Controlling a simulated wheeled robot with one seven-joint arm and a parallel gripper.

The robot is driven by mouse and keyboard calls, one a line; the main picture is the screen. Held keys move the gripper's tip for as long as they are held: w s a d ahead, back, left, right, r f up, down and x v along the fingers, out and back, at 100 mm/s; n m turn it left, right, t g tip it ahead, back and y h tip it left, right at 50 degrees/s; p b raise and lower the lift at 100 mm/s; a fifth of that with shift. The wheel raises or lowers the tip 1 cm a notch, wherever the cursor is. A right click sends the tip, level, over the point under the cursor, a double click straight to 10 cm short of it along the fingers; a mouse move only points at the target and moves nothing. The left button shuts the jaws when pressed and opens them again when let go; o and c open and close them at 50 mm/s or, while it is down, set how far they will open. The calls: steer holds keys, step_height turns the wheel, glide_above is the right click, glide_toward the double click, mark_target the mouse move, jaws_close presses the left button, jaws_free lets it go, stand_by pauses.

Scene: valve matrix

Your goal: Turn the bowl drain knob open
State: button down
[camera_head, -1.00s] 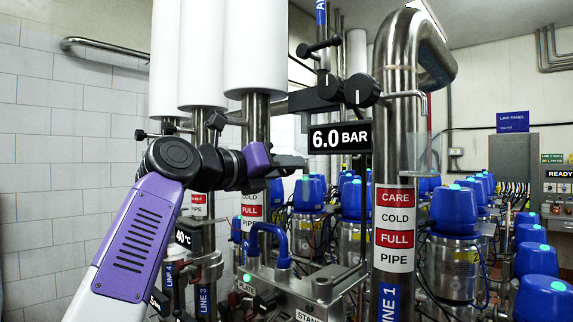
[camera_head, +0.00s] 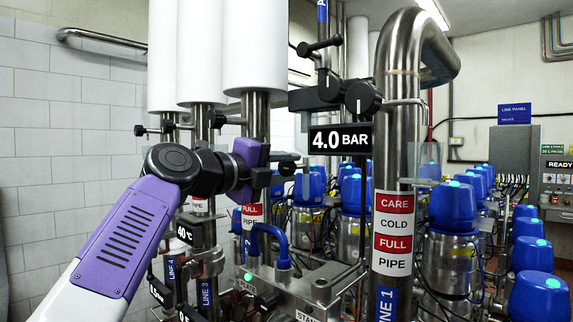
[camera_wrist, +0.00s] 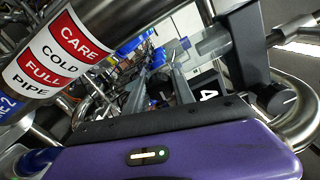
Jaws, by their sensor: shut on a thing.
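My gripper (camera_head: 286,163) is in the middle of the camera_head view, at the end of my purple and white arm, in front of the steel pipes. Its purple body also shows along the bottom of the wrist view (camera_wrist: 180,155). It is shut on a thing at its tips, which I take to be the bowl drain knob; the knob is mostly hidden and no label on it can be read. The pressure display (camera_head: 340,139) just right of the gripper reads 4.0 BAR.
A LINE 1 pipe (camera_head: 392,220) stands right of the gripper. Two black knobs (camera_head: 362,98) sit above the display. White-wrapped pipes (camera_head: 254,50) rise behind the gripper. A blue handle (camera_head: 270,240) is below. Blue-topped valves (camera_head: 452,207) fill the right.

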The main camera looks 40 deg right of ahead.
steer(key=shift+n, duration=0.5)
steer(key=c, duration=1.1)
jaws_free()
steer(key=shift+o, duration=0.2)
steer(key=a+b, duration=0.2)
steer(key=a, duration=0.5)
steer(key=shift+s+a, duration=0.1)
steer(key=shift+a, duration=0.35)
